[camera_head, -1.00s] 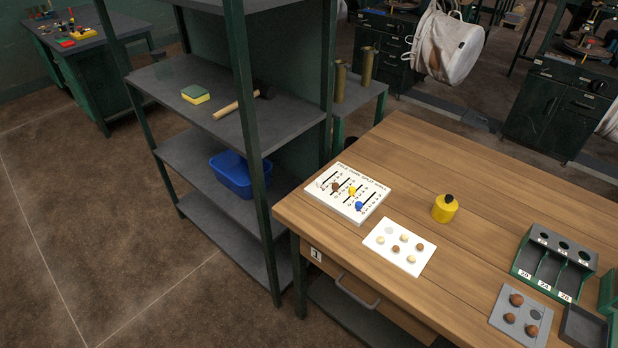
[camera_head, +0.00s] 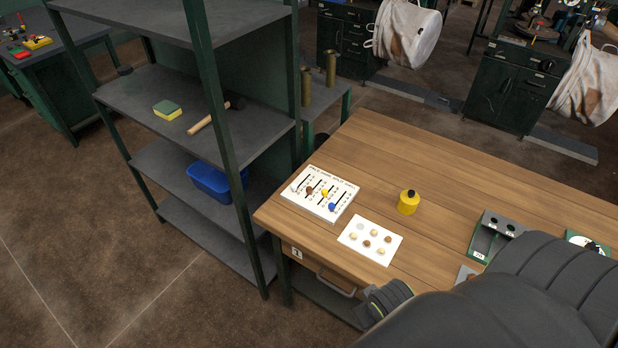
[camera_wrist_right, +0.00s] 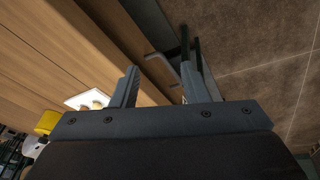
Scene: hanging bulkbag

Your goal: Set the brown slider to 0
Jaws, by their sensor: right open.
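The slider board (camera_head: 320,192) is a white panel with several black slots and coloured knobs, lying on the left end of the wooden table. The brown slider (camera_head: 309,191) is a small round knob on it, between a pale knob (camera_head: 294,189) and a yellow knob (camera_head: 324,193). A blue knob (camera_head: 332,207) is nearest the front. The scale marks are too small to read. My right gripper (camera_wrist_right: 158,85) is open and empty in the right wrist view, near the table's front edge and drawer handle. In the head view my arm hides its fingers. My left gripper is not in view.
A white card (camera_head: 370,240) with several round pieces lies in front of the board. A metal shelf (camera_head: 170,110) with a blue tub (camera_head: 217,183) stands left of the table (camera_head: 450,170).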

